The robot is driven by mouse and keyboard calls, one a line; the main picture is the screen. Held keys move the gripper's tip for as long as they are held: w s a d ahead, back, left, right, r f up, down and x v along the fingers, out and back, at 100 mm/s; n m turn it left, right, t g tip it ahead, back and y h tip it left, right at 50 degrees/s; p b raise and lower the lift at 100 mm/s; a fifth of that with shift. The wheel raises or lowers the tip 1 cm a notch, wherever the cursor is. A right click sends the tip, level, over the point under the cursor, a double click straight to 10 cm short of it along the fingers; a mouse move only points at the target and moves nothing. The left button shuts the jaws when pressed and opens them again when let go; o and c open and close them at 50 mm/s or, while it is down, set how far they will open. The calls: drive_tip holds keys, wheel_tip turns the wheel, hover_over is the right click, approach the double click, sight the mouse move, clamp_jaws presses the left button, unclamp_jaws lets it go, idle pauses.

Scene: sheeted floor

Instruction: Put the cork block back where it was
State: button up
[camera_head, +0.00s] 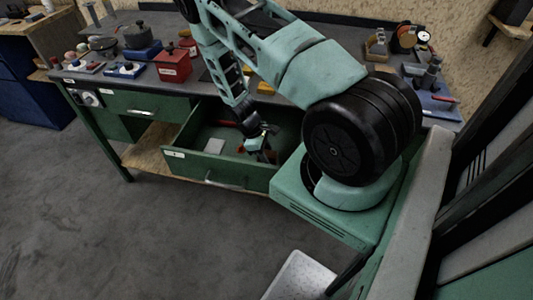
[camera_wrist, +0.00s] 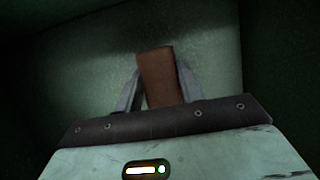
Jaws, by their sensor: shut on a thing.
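My gripper (camera_head: 258,147) reaches down into the open green drawer (camera_head: 225,172) under the workbench. In the wrist view my gripper (camera_wrist: 160,80) has its two grey fingers on either side of a brown block (camera_wrist: 159,72), which looks like the cork block. It is shut on this block, and the block's far end sticks out past the fingertips. The dark green surface behind it is the drawer's inside. I cannot tell whether the block touches the drawer floor. In the head view the block is too small and covered to make out clearly.
The drawer also holds a pale grey item (camera_head: 214,146) and a red item (camera_head: 226,123). On the bench top (camera_head: 205,97) stand a red box (camera_head: 173,67), a blue-based tool (camera_head: 125,69) and several other tools. The grey floor (camera_head: 130,235) in front is clear.

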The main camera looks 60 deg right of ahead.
drive_tip(key=shift+f, duration=0.15)
drive_tip(key=shift+f, duration=0.2)
drive_tip(key=o, duration=0.9)
drive_tip(key=shift+o, duration=0.2)
drive_tip(key=shift+r, duration=0.15)
